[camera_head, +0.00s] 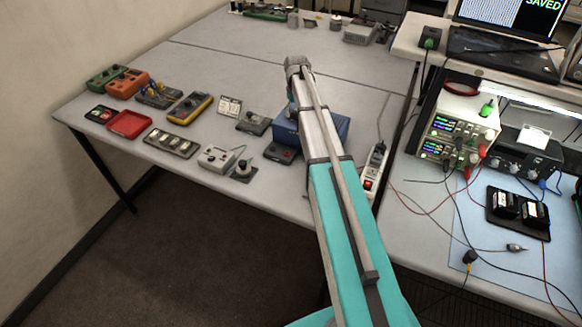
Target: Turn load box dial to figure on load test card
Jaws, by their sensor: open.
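A dark box (522,160) with knobs on its front and red and blue plugs stands on the right bench. It looks like the load box, but I cannot make out its dial setting. A small white card (533,137) stands on top of it. It may be the load test card; its figure is too small to read. My teal and grey arm reaches up over the left table, away from this box. My gripper does not show; the arm's far end hides whatever is beyond it.
A power supply (457,127) with lit displays stands left of the dark box. Cables and a black tray (517,212) lie in front on a blue mat (487,262). The left table (235,75) holds several meters, a blue box (335,128) and a power strip (374,170).

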